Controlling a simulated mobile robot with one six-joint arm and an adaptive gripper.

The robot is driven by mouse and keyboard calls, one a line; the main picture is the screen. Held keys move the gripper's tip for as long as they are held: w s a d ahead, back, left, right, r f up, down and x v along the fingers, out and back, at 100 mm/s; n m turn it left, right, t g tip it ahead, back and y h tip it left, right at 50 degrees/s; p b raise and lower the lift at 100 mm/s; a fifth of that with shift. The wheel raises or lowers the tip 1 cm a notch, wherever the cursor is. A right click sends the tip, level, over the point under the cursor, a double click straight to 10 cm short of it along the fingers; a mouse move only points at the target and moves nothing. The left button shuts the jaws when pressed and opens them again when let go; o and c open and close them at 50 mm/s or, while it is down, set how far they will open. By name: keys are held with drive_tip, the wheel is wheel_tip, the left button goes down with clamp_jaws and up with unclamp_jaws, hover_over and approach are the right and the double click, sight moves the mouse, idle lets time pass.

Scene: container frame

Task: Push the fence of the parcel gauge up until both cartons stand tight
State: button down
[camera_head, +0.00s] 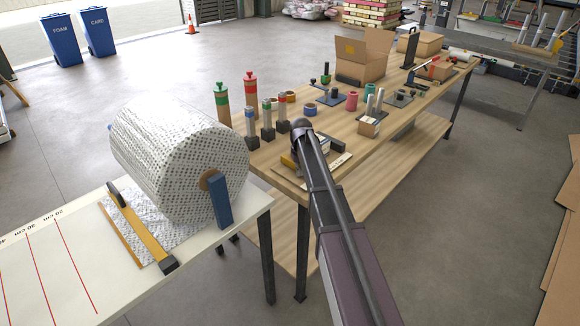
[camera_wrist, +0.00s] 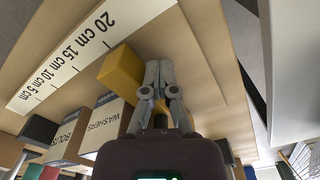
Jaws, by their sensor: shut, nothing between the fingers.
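The parcel gauge shows in the wrist view as a wooden board with a white scale strip (camera_wrist: 70,58) marked 5 to 20 cm. Two cartons lettered WASHERS (camera_wrist: 108,122) and BOLTS (camera_wrist: 74,132) stand beside the strip. A dark block (camera_wrist: 40,130) is at the far side of the BOLTS carton. The yellow fence (camera_wrist: 120,72) is near the WASHERS carton; I cannot tell whether they touch. My gripper (camera_wrist: 159,66) is shut and empty, its fingertips right beside the fence; contact is unclear. In the head view my arm hides the gripper and most of the gauge.
The gauge lies at the near end of a wooden workbench (camera_head: 400,120). Bottles, including a red-topped one (camera_head: 251,90), and small fixtures stand behind it. A large bubble-wrap roll (camera_head: 175,155) is on the white table to the left.

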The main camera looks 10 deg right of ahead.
drive_tip(key=shift+w+d, duration=0.2)
drive_tip(key=shift+d, duration=0.05)
drive_tip(key=shift+w+d, duration=0.6)
drive_tip(key=shift+d, duration=0.25)
drive_tip(key=shift+w+d, duration=0.45)
drive_tip(key=shift+d, duration=0.1)
drive_tip(key=shift+w+d, duration=0.6)
drive_tip(key=shift+d, duration=0.3)
drive_tip(key=shift+w+d, duration=0.35)
drive_tip(key=shift+d, duration=0.1)
drive_tip(key=shift+s+a, duration=0.15)
drive_tip(key=shift+s+a, duration=0.25)
drive_tip(key=shift+a, duration=0.15)
idle(0.4)
drive_tip(key=shift+r, duration=0.1)
